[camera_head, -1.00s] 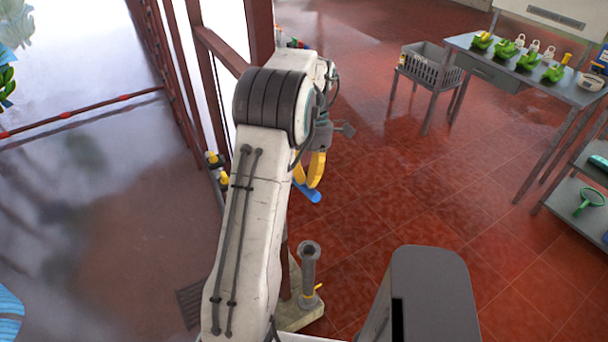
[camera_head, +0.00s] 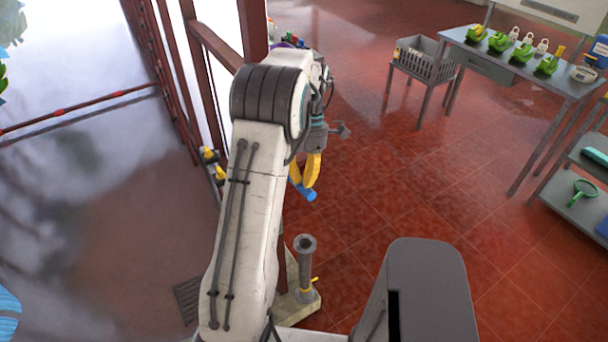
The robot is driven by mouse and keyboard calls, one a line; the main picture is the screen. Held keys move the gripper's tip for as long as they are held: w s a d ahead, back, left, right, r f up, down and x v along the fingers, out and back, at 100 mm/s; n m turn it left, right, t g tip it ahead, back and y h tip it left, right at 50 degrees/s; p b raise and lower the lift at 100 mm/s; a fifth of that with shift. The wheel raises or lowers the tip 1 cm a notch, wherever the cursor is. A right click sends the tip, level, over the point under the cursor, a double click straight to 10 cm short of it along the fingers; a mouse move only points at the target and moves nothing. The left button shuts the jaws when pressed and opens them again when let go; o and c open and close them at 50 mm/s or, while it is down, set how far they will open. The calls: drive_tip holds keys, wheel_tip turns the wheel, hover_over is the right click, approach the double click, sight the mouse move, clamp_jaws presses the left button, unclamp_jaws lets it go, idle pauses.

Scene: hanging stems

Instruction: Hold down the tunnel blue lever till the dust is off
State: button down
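The blue lever (camera_head: 304,191) shows as a short blue bar just below my gripper, to the right of the dark red frame. My gripper (camera_head: 306,180) has yellow fingers that point down at the lever, with the fingertips at or very near it. I cannot tell whether they touch it or how wide they stand apart. My arm hides the lever's mount and whatever it is fixed to. No tunnel and no dust can be made out.
A grey post (camera_head: 305,265) on a pale base stands in front of the lever. At the back right are a grey crate (camera_head: 428,66) on a stand and a metal table (camera_head: 520,71) with green items and white padlocks. Red tiled floor (camera_head: 400,200) between is clear.

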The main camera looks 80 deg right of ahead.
drive_tip(key=b+x, duration=0.1)
drive_tip(key=x, duration=0.2)
drive_tip(key=shift+s+d+f, duration=0.15)
drive_tip(key=shift+s+f, duration=0.1)
drive_tip(key=shift+f+b, duration=0.65)
drive_tip(key=shift+f, duration=0.55)
idle(6.2)
